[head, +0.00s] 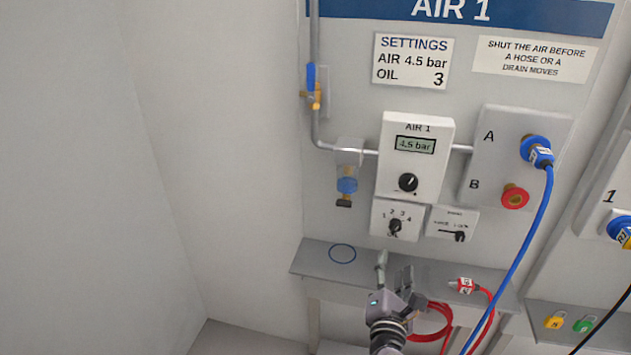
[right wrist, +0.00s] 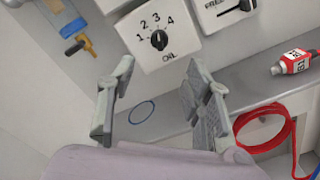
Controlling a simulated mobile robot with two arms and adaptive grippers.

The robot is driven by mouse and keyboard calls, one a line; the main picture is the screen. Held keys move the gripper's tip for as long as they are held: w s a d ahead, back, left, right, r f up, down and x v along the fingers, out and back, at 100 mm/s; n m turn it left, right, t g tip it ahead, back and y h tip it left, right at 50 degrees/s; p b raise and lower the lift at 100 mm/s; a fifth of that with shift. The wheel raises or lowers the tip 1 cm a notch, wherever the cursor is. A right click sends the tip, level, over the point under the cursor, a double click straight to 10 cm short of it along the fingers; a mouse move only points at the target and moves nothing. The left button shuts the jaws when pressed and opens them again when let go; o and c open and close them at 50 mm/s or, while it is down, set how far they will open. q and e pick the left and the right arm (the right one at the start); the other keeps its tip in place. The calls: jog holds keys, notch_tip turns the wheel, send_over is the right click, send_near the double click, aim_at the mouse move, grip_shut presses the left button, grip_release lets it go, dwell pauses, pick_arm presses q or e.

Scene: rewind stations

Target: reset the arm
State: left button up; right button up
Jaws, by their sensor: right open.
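My right gripper (head: 394,265) is in front of the grey shelf (head: 305,258) under the AIR 1 panel. It is open, with nothing between its fingers, and it also shows open in the right wrist view (right wrist: 162,100). The fingers point up toward the wall, below the OIL dial (head: 394,226), and appear apart from it. In the right wrist view the dial (right wrist: 159,40) is above the fingers, and a blue ring mark on the shelf shows between them. My left gripper is not in view.
A red hose end (head: 467,285) lies on the shelf right of my right gripper, its red hose (head: 430,337) coiled below. A blue hose (head: 532,220) hangs from port A. Red port B (head: 515,196) has no hose. Yellow and green padlocks (head: 582,325) are at lower right.

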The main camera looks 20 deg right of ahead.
jog(key=s+a+f+m+g+y+p, duration=0.1)
jog(key=s+a+f+m+g+y, duration=0.15)
jog(key=f, duration=0.95)
jog(key=s+a+f+m+g+y, duration=0.2)
jog(key=s+a+f, duration=0.15)
jog(key=f, duration=0.75)
jog(key=s+a+f+m+g+y+p, duration=0.1)
jog(key=s+a+f+m+g+y, duration=0.2)
jog(key=f, duration=0.9)
jog(key=s+f+m+g+y, duration=0.1)
jog(key=s+f+m+g, duration=0.2)
jog(key=s, duration=1.3)
jog(key=s+d+f+m+g+y+p, duration=0.1)
jog(key=s+f+m+g, duration=0.2)
jog(key=s+f+m, duration=0.5)
jog(key=s+f, duration=0.6)
jog(key=s, duration=0.3)
jog(key=shift+f+g, duration=0.3)
jog(key=shift+g, duration=0.05)
jog(key=shift+m, duration=0.25)
